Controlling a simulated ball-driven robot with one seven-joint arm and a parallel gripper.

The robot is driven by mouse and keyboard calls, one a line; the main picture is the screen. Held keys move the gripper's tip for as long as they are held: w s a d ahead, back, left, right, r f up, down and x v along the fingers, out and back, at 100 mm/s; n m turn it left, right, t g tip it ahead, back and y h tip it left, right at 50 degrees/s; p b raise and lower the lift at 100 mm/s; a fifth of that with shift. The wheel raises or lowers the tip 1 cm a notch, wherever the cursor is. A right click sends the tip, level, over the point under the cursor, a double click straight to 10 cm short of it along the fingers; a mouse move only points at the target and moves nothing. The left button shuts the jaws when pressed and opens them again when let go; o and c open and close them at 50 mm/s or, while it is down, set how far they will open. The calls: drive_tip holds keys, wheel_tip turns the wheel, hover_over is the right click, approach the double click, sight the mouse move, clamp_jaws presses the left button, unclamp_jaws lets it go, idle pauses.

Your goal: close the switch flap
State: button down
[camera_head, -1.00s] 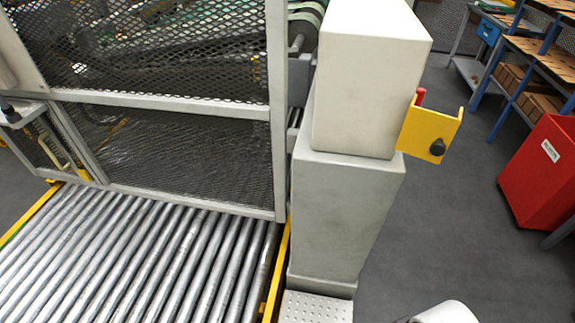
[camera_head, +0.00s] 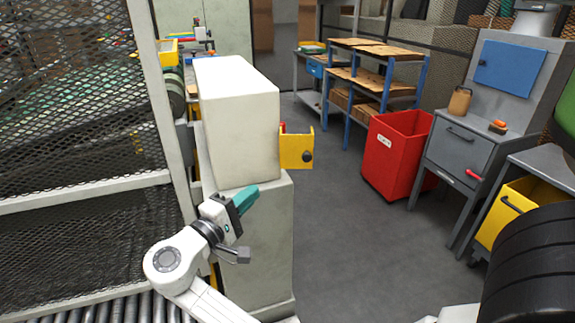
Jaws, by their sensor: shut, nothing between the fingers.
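The yellow switch flap (camera_head: 292,151) stands out from the right side of the pale cabinet (camera_head: 238,125), swung open. It has a dark round knob on its face. A small red part (camera_head: 283,127) shows at its upper left edge; the rest of the switch is hidden behind the flap. My gripper (camera_head: 245,200), with teal fingers, is shut and empty. In the picture it is in front of the cabinet, below and to the left of the flap, apart from it.
A mesh fence (camera_head: 80,120) stands at the left, with rollers (camera_head: 100,310) below it. A red bin (camera_head: 394,155), shelves (camera_head: 375,75) and a grey desk unit (camera_head: 465,140) stand to the right. The floor (camera_head: 345,240) between them and the cabinet is clear.

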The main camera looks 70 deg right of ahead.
drive_tip(key=p, duration=0.3)
approach(293, 165)
drive_tip(key=d+r, duration=0.3)
drive_tip(key=r, duration=0.1)
drive_tip(key=shift+s+d+f+p, duration=0.15)
drive_tip(key=shift+s+d, duration=0.2)
drive_tip(key=shift+s, duration=0.25)
drive_tip(key=shift+s+d+r+p, duration=0.15)
drive_tip(key=shift+s+d, duration=0.15)
drive_tip(key=shift+s, duration=0.3)
drive_tip(key=shift+s+d+f+p, duration=0.15)
drive_tip(key=shift+s+d, duration=0.2)
drive_tip(key=shift+s, duration=0.25)
drive_tip(key=shift+s, duration=0.15)
